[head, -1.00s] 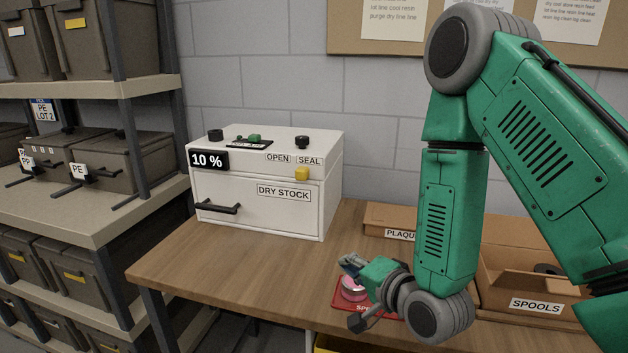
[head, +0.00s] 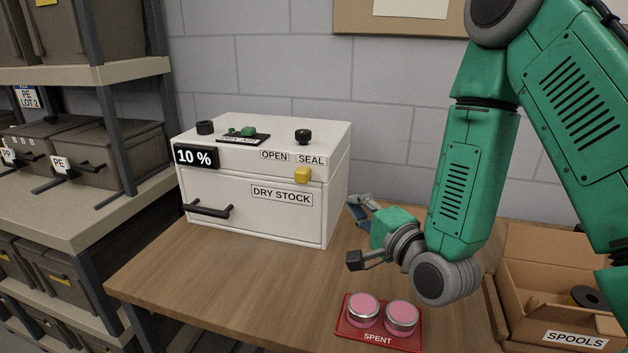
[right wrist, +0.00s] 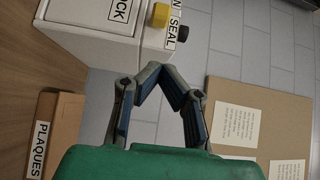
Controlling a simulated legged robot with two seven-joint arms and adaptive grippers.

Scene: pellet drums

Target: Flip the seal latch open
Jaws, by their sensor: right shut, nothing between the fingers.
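The white DRY STOCK box (head: 235,190) stands on the wooden bench. Its yellow latch (head: 302,175) is on the upper front edge, under the SEAL label (head: 311,160) and right of the OPEN label (head: 274,155). My right gripper (head: 352,203) is to the right of the box, lower than the latch and apart from it. In the right wrist view, its fingertips (right wrist: 156,70) meet with nothing between them. The latch (right wrist: 160,15) also shows there, beyond the fingertips near the top edge. My left gripper is out of view.
A red SPENT tray (head: 378,338) with two pink-topped pucks (head: 363,306) lies at the bench front. The SPOOLS box (head: 570,325) is at right; the PLAQUES box (right wrist: 60,130) shows in the right wrist view. Shelves with bins (head: 95,150) stand at left.

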